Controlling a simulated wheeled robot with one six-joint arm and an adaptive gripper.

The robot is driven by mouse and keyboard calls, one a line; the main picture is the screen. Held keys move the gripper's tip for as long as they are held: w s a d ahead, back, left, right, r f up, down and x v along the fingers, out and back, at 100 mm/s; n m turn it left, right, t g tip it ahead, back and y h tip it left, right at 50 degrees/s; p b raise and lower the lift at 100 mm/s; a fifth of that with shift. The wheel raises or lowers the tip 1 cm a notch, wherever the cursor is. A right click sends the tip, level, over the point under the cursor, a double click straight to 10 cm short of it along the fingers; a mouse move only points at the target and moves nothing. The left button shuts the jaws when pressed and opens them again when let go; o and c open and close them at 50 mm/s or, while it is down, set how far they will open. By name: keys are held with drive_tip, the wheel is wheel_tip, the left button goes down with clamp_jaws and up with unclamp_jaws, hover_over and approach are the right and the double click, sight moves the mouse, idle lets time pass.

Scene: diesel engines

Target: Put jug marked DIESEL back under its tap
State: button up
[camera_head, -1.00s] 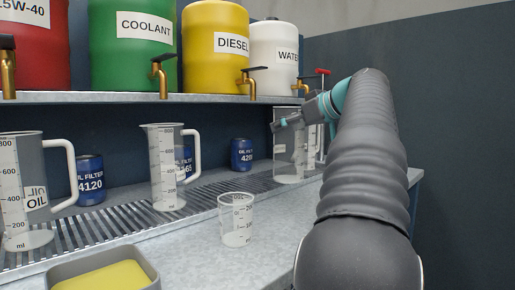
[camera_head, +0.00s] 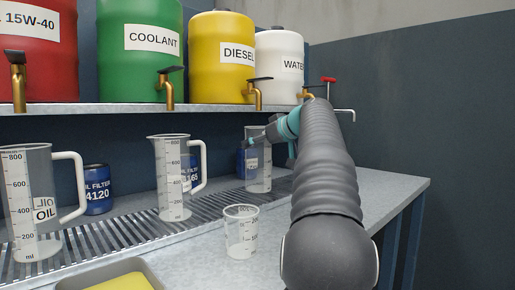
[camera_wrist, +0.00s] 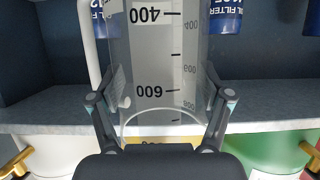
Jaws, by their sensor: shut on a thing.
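My gripper (camera_head: 256,140) is shut on a clear measuring jug (camera_head: 262,175). In the head view the jug is upright, below the brass tap (camera_head: 257,92) of the yellow DIESEL drum (camera_head: 222,75). The wrist view shows the jug (camera_wrist: 158,55) between both fingers (camera_wrist: 163,90), with its scale inverted and its white handle (camera_wrist: 88,45) on the left. A small label on the jug is too small to read. I cannot tell whether its base touches the slotted grating (camera_head: 120,232).
A jug marked OIL (camera_head: 28,225) and another jug (camera_head: 172,190) stand on the grating to the left. A small beaker (camera_head: 241,245) stands on the counter in front. Blue filter cans (camera_head: 98,190) stand behind. The shelf edge (camera_head: 120,108) with taps overhangs.

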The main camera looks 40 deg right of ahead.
drive_tip(key=shift+f, duration=0.25)
drive_tip(key=shift+f, duration=0.15)
drive_tip(key=o, duration=1.5)
drive_tip(key=v, duration=1.2)
